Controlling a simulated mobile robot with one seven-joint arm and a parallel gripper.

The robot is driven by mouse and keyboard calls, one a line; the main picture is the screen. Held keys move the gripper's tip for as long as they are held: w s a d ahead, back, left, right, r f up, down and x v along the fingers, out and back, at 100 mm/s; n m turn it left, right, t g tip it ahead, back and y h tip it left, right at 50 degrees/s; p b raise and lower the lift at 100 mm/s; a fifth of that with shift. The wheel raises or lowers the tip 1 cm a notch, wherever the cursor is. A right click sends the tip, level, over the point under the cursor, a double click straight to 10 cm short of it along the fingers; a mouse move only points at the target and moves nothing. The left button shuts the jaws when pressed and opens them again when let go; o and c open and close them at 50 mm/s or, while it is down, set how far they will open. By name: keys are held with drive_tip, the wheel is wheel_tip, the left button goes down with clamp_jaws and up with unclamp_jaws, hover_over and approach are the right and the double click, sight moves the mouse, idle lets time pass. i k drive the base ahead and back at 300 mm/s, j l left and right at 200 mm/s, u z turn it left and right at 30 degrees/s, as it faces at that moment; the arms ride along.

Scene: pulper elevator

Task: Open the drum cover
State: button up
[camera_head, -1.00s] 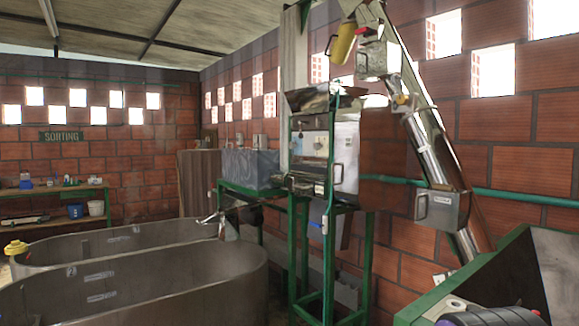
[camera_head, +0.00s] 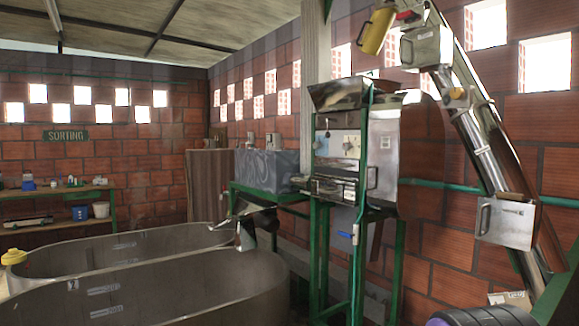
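The pulper machine (camera_head: 340,145) stands on a green frame right of centre, under a metal hopper (camera_head: 338,92). A shiny metal housing with a dark upright handle (camera_head: 372,177) forms its side; this looks like the drum cover (camera_head: 388,145). It appears closed, with no gap visible. A rounded, reflective metal surface (camera_head: 422,150) adjoins it on the right; I cannot tell if it is one piece with the cover. My gripper is not in view. A dark rounded shape at the bottom right edge may be part of my arm.
Large grey tanks (camera_head: 150,290) fill the lower left. An inclined metal elevator tube (camera_head: 490,160) rises at right, with a handled metal box (camera_head: 507,222) on it. A yellow cylinder (camera_head: 377,32) hangs above the machine. A green bench (camera_head: 60,195) stands far left.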

sight(345, 169)
drive_tip(key=i+j+u, duration=0.15)
drive_tip(key=i, duration=0.3)
drive_tip(key=i+j+u, duration=0.15)
drive_tip(key=i+j, duration=0.2)
drive_tip(key=i+l+u, duration=0.15)
drive_tip(key=i, duration=0.35)
drive_tip(key=i+l+u, duration=0.2)
drive_tip(key=i+l, duration=0.15)
drive_tip(key=i, duration=0.15)
drive_tip(key=i+l+u, duration=0.1)
drive_tip(key=l, duration=0.25)
drive_tip(key=i+l+u, duration=0.1)
drive_tip(key=i+l, duration=0.2)
drive_tip(key=l, duration=0.1)
